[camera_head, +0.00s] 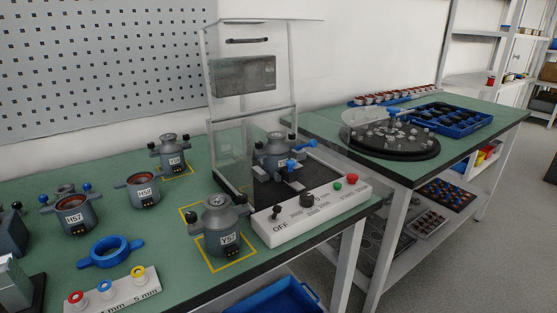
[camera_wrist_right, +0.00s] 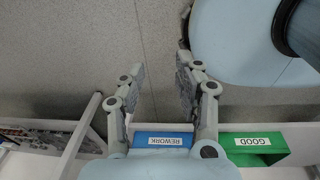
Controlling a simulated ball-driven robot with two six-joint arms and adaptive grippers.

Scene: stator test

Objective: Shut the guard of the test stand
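The test stand (camera_head: 320,207) is on the green bench in the head view, with a white front panel carrying an OFF switch, a black knob and green and red buttons. Its clear guard (camera_head: 222,60) with a dark handle (camera_head: 247,41) is up, above the stand, and the front of the stand is uncovered. A grey motor-like unit (camera_head: 276,152) sits inside on the dark bed beside blue-handled clamps (camera_head: 296,165). My right gripper (camera_wrist_right: 160,75) is open and empty over the floor in the right wrist view, away from the guard. My left gripper is not in view.
Unit Y57 (camera_head: 222,228) stands in a yellow square just left of the panel. Blue REWORK (camera_wrist_right: 163,141) and green GOOD (camera_wrist_right: 254,147) bins lie beyond my right gripper.

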